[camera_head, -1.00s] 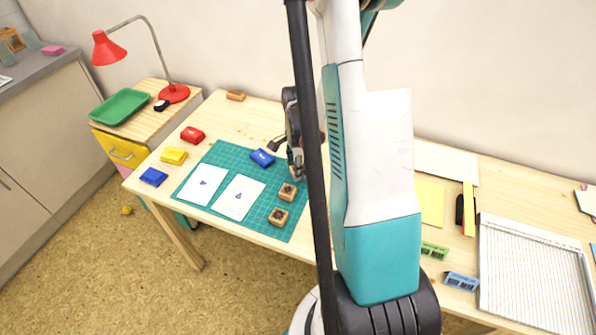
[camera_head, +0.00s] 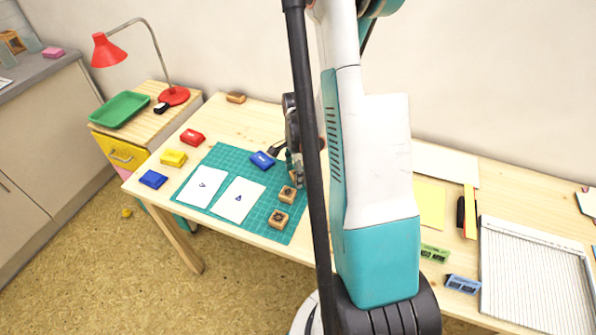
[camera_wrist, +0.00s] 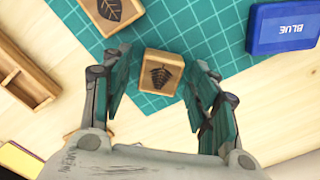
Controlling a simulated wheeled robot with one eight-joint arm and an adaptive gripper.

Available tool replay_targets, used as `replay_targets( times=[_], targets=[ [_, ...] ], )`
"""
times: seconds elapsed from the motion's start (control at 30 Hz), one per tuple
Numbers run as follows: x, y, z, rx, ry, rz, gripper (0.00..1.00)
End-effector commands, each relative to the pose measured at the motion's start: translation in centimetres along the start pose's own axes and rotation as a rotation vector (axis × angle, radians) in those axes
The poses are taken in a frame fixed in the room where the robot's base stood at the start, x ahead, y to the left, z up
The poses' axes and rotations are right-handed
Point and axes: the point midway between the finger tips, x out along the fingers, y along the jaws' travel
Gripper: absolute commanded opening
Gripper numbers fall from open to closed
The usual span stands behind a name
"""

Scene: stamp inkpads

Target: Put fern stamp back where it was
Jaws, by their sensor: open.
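The fern stamp (camera_wrist: 160,70), a small wooden block with a dark fern picture on top, sits at the edge of the green cutting mat (camera_wrist: 205,45) in the wrist view. My gripper (camera_wrist: 160,88) is open, with one finger on each side of the stamp and a gap at both sides. In the head view my gripper (camera_head: 296,175) is over the mat's right edge, and the arm mostly hides this stamp. A leaf stamp (camera_wrist: 112,10) lies beside it; two wooden stamps show in the head view, one (camera_head: 287,194) and another (camera_head: 278,218).
A blue inkpad (camera_wrist: 283,27) lies on the mat close by. Red (camera_head: 193,136), yellow (camera_head: 173,158) and blue (camera_head: 153,179) pads line the table's left. Two marked white cards, one (camera_head: 203,187) and another (camera_head: 238,200), lie on the mat. A wooden tray (camera_wrist: 25,78) is near my gripper.

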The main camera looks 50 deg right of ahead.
Motion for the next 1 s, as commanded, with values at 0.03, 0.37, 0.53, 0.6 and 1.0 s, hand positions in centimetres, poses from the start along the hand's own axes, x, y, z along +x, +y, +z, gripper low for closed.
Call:
replay_targets(
  times=[0.03,0.37,0.53,0.6,1.0],
  targets=[
    [-0.6,0.0,0.0,0.000,0.000,0.000,0.54],
    [-7.2,0.0,0.0,0.000,0.000,0.000,0.54],
    [-10.1,0.0,0.0,0.000,0.000,0.000,0.54],
    [-11.0,0.0,0.0,0.000,0.000,0.000,0.54],
    [-12.1,0.0,0.0,0.000,0.000,0.000,0.54]
  ],
)
